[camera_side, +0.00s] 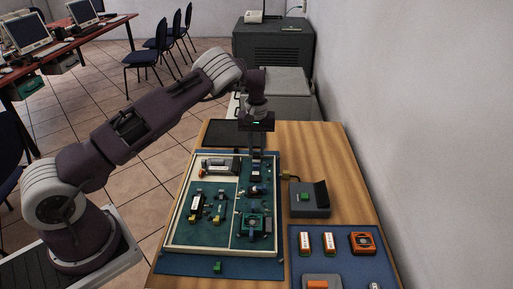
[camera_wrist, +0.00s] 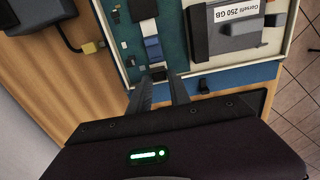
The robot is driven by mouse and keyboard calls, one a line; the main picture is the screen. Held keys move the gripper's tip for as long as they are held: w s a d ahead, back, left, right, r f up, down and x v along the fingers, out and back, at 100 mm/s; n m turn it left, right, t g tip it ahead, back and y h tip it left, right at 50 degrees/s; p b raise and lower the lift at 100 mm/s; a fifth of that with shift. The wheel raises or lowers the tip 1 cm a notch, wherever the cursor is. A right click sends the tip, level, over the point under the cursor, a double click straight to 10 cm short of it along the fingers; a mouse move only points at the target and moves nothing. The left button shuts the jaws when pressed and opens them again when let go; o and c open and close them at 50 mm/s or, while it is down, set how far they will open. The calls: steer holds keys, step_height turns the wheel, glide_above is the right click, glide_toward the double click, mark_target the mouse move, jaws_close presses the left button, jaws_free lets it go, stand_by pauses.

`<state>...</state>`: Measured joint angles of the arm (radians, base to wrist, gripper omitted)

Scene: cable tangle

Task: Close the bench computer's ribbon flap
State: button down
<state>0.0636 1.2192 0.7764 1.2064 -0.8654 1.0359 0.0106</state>
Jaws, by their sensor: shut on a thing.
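The bench computer is an open board in a cream-rimmed tray (camera_side: 225,251), with green panels and several parts on it. A blue-and-white ribbon (camera_wrist: 152,45) with a dark end piece runs across the board's edge in the wrist view. My gripper (camera_wrist: 160,74) has its two fingers down at that end piece, closed on it from both sides. In the side view my gripper (camera_side: 257,157) points straight down at the back right of the tray, just over the ribbon (camera_side: 256,172). The fingers partly hide the end piece, and I cannot make out the flap's angle.
A grey drive (camera_wrist: 238,40) labelled 250 GB sits close beside the ribbon. A grey box (camera_side: 310,211) with a raised dark part stands right of the tray; a yellow plug (camera_side: 285,175) lies behind it. A blue mat (camera_side: 345,270) at front right holds several modules. Wood is bare at back right.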

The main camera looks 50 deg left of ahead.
mark_target(257, 156)
steer(key=shift+d, duration=0.1)
steer(key=shift+s+d+r+t+y, duration=0.15)
steer(key=shift+s+d+t+y, duration=0.15)
steer(key=shift+t+y, duration=0.4)
steer(key=shift+s+d+f+t+y, duration=0.1)
steer(key=shift+s+d+t+y, duration=0.2)
steer(key=shift+t+y, duration=0.3)
steer(key=shift+s+d+f+t+y, duration=0.15)
steer(key=shift+s+t+y, duration=0.1)
steer(key=shift+t+y, duration=0.35)
steer(key=shift+s+d+f+t+y, duration=0.15)
steer(key=shift+s+d+t+y, duration=0.05)
steer(key=shift+t+y, duration=0.35)
steer(key=shift+s+d+f+t+y, duration=0.1)
steer(key=shift+s+d+t+y, duration=0.1)
steer(key=shift+t+y, duration=0.35)
steer(key=shift+s+d+f+t+y, duration=0.15)
steer(key=shift+f+t+y, duration=0.1)
steer(key=shift+t+y, duration=0.45)
steer(key=c, duration=1.3)
jaws_free()
